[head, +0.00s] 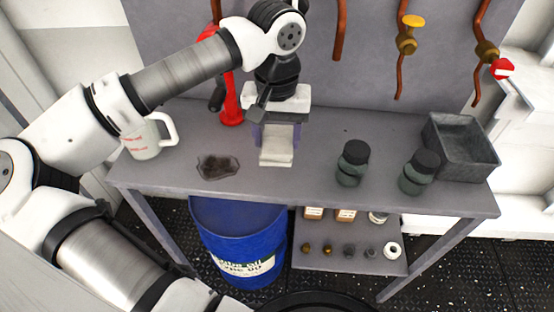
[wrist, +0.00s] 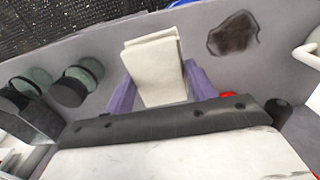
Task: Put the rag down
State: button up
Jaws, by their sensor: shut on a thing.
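The rag (head: 276,152) is a folded cream cloth. My gripper (head: 277,138) points down over the workbench and is shut on it, with a purple finger on either side. In the wrist view the rag (wrist: 153,65) hangs out beyond the fingers (wrist: 160,88). Its lower end is at or just above the bench top; I cannot tell if it touches. A dark brown stain (head: 218,166) lies on the bench to the left of the rag, and it also shows in the wrist view (wrist: 233,35).
The grey workbench (head: 300,180) has a white mug (head: 143,138) at left, a red tool (head: 231,105) behind, two dark-lidded jars (head: 352,165) (head: 420,172) and a grey bin (head: 462,148) at right. Bare bench lies between rag and jars. A blue drum (head: 240,240) stands below.

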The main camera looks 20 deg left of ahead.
aim_at(277, 139)
notch_tip(277, 139, down, 8)
jog(key=shift+f+p, duration=0.15)
jog(key=shift+p, duration=0.25)
jog(key=shift+f, duration=0.2)
jog(key=o, duration=0.9)
notch_tip(277, 139, up, 12)
jog(key=shift+r+b, duration=0.2)
jog(key=shift+b, duration=0.4)
